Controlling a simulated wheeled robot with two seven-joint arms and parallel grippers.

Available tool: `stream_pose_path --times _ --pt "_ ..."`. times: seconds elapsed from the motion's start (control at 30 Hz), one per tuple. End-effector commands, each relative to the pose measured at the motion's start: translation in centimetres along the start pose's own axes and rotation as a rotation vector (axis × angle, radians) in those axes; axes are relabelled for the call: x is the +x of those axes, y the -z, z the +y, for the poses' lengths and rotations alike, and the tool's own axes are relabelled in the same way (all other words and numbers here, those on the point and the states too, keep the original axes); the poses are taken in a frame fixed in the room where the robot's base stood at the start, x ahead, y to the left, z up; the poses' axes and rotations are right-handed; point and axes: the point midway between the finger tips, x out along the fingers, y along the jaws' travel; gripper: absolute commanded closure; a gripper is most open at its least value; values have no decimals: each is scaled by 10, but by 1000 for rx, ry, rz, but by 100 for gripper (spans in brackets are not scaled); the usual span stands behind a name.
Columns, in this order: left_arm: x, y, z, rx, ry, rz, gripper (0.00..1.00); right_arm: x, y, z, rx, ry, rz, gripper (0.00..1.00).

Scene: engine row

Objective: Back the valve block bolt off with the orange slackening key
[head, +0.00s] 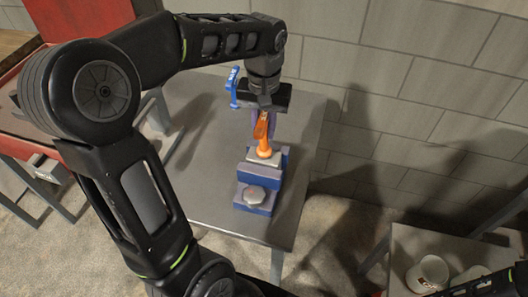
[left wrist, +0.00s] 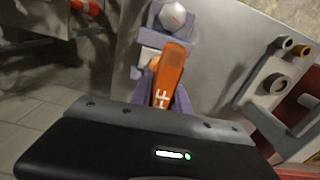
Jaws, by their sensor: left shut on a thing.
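My left gripper (head: 263,122) is shut on the orange slackening key (head: 264,146) and holds it upright above the block. The key's lower end is at the pale top of the block's rear step; I cannot tell whether it is seated on anything there. The blue valve block (head: 263,209) stands on a grey table. A large grey hex head (head: 253,195) sits on its front step, apart from the key. In the left wrist view the orange key (left wrist: 170,75) shows large between the fingers, with the hex head (left wrist: 172,17) beyond it. My right gripper is not in view.
The grey table (head: 205,150) is clear left of the block. A blue piece (head: 233,88) stands behind, left of my gripper. A block wall (head: 400,90) is close on the right. White mugs (head: 428,273) stand on a low surface at lower right.

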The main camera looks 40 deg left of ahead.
Motion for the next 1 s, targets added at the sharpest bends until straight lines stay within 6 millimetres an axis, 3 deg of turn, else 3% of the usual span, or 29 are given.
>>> stream_pose_path --times 0.73,0.87,1.0 --pt "-2 0 0 -1241 -2 2 100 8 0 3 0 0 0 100" --pt "-2 0 0 -1394 -2 2 100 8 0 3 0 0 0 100" --pt "-3 0 0 -1442 -2 1 100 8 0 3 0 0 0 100"
